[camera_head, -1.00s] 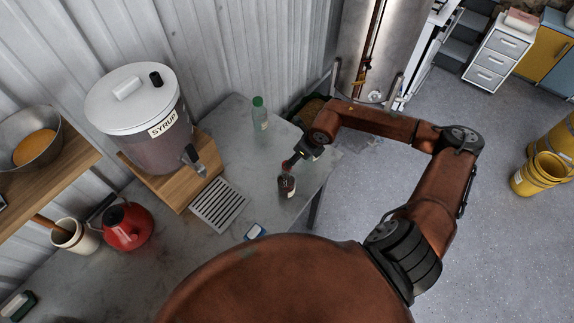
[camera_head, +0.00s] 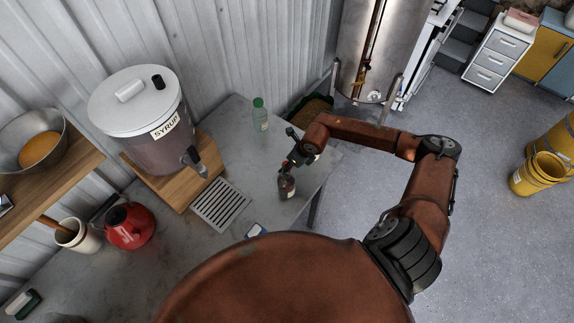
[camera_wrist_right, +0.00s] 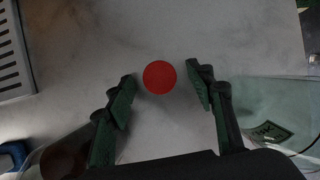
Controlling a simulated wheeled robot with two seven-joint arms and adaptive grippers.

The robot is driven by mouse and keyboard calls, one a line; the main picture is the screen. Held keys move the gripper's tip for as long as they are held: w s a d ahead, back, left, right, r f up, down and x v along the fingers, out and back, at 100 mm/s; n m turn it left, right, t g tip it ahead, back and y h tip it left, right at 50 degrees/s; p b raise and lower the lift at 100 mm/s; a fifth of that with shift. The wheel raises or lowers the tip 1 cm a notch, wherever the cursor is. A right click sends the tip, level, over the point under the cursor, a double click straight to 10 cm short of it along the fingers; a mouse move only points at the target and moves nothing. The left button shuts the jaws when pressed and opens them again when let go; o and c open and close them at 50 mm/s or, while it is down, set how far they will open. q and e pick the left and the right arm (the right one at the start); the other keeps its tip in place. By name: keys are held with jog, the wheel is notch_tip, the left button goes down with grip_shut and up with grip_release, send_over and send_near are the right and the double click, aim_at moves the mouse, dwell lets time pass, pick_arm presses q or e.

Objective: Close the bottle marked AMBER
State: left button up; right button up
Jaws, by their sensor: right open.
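A small dark bottle (camera_head: 287,187) with a pale label stands upright on the grey table; its lettering is too small to read. A dark red-brown shape, apparently this bottle, shows at the lower left in the right wrist view (camera_wrist_right: 64,158). My right gripper (camera_head: 288,149) is beside and above the bottle's top. Its fingers are spread open in the wrist view (camera_wrist_right: 163,80). A round red cap (camera_wrist_right: 160,77) shows between the fingertips, with a gap on each side. I cannot tell its height or what it rests on. My left gripper is not in view.
A clear bottle with a green cap (camera_head: 260,115) stands behind, near the wall. A syrup dispenser (camera_head: 145,110), a slotted drip tray (camera_head: 220,205) and a red kettle (camera_head: 129,226) are to the left. A blue item (camera_head: 257,230) lies in front. The table's right edge is close.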

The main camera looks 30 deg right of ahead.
jog(key=shift+c, duration=0.7)
jog(key=c, duration=0.7)
jog(key=shift+o, duration=0.2)
notch_tip(320, 180, up, 10)
jog(key=b, duration=0.1)
jog(key=shift+b, duration=0.35)
